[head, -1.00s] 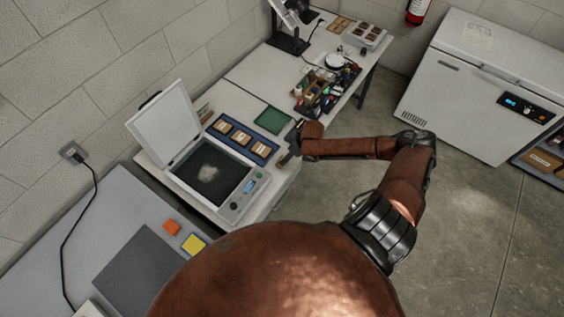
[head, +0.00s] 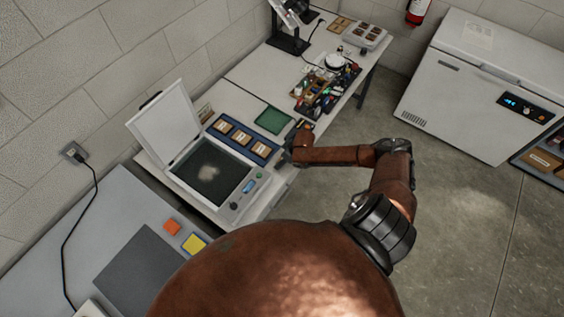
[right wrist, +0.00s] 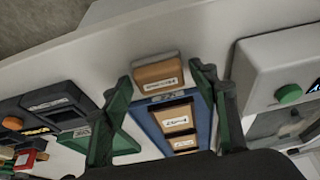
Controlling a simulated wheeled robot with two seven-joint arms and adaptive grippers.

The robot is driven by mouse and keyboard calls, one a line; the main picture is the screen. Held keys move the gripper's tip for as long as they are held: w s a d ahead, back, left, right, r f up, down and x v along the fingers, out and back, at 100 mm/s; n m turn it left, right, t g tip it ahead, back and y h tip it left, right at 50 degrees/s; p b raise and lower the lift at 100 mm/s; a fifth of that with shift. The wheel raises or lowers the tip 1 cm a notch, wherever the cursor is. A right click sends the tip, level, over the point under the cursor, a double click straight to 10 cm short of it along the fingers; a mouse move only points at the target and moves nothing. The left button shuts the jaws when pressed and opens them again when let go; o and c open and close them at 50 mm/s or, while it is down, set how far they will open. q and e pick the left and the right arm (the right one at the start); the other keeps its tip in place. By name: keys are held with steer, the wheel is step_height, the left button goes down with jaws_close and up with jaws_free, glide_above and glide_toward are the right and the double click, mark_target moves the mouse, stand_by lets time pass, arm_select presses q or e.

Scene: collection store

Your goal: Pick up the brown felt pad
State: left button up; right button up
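In the head view my right gripper (head: 290,148) is at the table edge beside the blue tray and seems to hide the pad. My left gripper is not in view.
The blue tray (head: 262,155) holds labelled brown pieces. The open scanner (head: 245,198) is on one side of it, a green mat (head: 272,121) on the other. Dark labelled boxes (right wrist: 52,104) and a crowded tool tray (head: 322,95) lie farther along. The floor beside the table is clear.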

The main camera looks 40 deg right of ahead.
mark_target(280, 159)
steer(key=c, duration=0.8)
steer(key=shift+r, duration=0.15)
steer(key=shift+r, duration=0.25)
step_height(280, 159, up, 2)
steer(key=shift+r+b, duration=0.15)
steer(key=shift+b, duration=0.15)
steer(key=s+a+r, duration=0.8)
steer(key=s+r, duration=0.2)
steer(key=s, duration=0.1)
steer(key=shift+a, duration=0.3)
